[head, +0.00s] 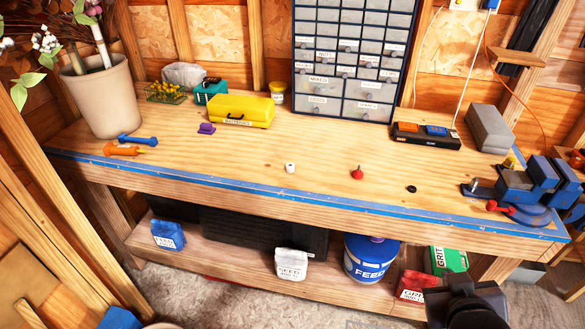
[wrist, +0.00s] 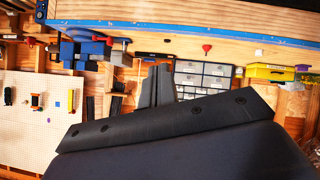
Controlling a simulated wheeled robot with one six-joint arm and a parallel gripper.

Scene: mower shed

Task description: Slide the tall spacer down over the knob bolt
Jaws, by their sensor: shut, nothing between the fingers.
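A small white cylinder (head: 290,168), which looks like the tall spacer, stands on the workbench near its front edge. The red knob bolt (head: 357,172) is to its right, with a narrow tip pointing up. The wrist view is upside down and shows the red knob bolt (wrist: 207,48) and the white spacer (wrist: 259,52) apart on the bench. My gripper (wrist: 157,85) is shut and empty, well away from both. In the head view only a dark part of my arm shows at the bottom right.
A small black ring (head: 411,189) lies right of the bolt. A blue vise (head: 525,185) stands at the right end. A yellow case (head: 240,110), drawer cabinet (head: 350,60) and black tray (head: 426,136) line the back. The bench (head: 250,160) around spacer and bolt is clear.

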